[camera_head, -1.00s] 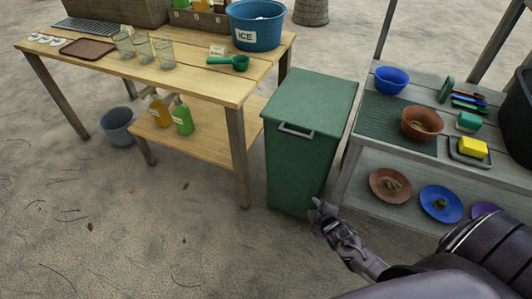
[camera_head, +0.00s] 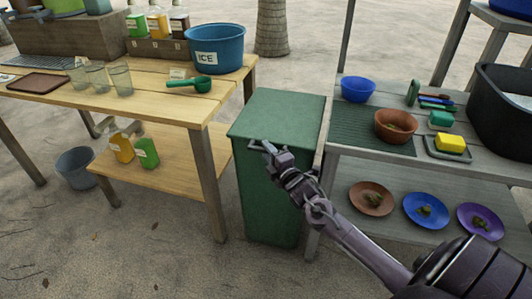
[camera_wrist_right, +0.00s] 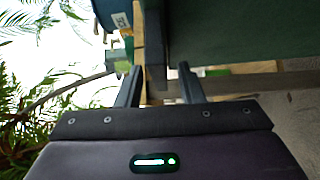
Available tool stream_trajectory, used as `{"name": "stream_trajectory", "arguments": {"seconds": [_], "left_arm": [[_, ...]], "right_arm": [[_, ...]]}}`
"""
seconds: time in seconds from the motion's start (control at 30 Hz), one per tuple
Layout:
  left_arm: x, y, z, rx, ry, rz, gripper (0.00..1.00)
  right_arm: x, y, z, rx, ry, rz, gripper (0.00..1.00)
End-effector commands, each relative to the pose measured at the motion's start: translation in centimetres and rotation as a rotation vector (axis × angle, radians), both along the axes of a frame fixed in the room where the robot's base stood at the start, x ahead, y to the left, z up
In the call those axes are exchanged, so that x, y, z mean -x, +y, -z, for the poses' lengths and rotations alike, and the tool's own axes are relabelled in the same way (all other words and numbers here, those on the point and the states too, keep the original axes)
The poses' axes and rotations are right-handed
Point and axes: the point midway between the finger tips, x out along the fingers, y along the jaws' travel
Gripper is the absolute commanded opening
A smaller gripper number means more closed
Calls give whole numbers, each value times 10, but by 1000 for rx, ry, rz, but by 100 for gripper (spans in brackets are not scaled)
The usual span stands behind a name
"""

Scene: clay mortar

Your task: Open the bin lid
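The green bin (camera_head: 265,195) stands upright between the wooden table and the grey shelf unit. Its lid (camera_head: 280,115) lies flat and closed on top. A grey handle (camera_head: 256,144) at the lid's front edge is mostly hidden by my right gripper (camera_head: 268,148), which is right at it. In the right wrist view my right gripper (camera_wrist_right: 160,82) has its two fingers spread apart, close to the dark green bin surface (camera_wrist_right: 225,30). I cannot tell whether the fingers touch the handle. My left gripper is not in view.
The wooden table (camera_head: 150,95) on the left carries glasses, a green scoop and a blue ice tub (camera_head: 215,48). The shelf unit (camera_head: 345,150) on the right holds bowls, plates and a yellow sponge (camera_head: 450,141). Sand in front is clear.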

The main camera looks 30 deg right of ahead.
Motion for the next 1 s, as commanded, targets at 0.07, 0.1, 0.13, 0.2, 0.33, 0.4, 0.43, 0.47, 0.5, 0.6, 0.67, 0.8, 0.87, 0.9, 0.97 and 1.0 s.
{"name": "stream_trajectory", "arguments": {"seconds": [0.07,0.1,0.13,0.2,0.33,0.4,0.43,0.47,0.5,0.6,0.67,0.8,0.87,0.9,0.97,1.0], "left_arm": [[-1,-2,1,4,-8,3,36],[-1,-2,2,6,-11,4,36],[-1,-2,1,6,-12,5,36],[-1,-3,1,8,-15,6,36],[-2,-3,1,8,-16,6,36],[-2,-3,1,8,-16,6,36],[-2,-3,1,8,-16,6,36],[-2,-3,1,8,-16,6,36],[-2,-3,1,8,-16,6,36],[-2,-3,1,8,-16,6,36],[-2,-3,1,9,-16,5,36],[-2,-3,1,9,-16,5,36],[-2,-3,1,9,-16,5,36],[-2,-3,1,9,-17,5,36],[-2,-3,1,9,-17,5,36],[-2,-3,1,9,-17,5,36]], "right_arm": [[-8,0,0,-1,0,0,35],[-10,0,1,-1,0,-1,35],[-11,0,1,-1,1,-1,35],[-14,0,0,-1,1,-1,35],[-14,0,1,-1,2,-1,35],[-14,0,1,-2,2,-1,35],[-14,0,1,-2,2,-1,35],[-14,0,1,-2,2,-1,33],[-14,0,1,-2,2,-1,28],[-14,0,1,-2,2,-1,15],[-14,0,1,-2,2,-1,7],[-14,-1,1,-2,2,-1,0],[-14,-1,1,-2,2,-1,0],[-14,-1,1,-2,2,-1,0],[-13,-1,1,-2,2,-1,0],[-13,-1,1,-2,3,-1,0]]}}
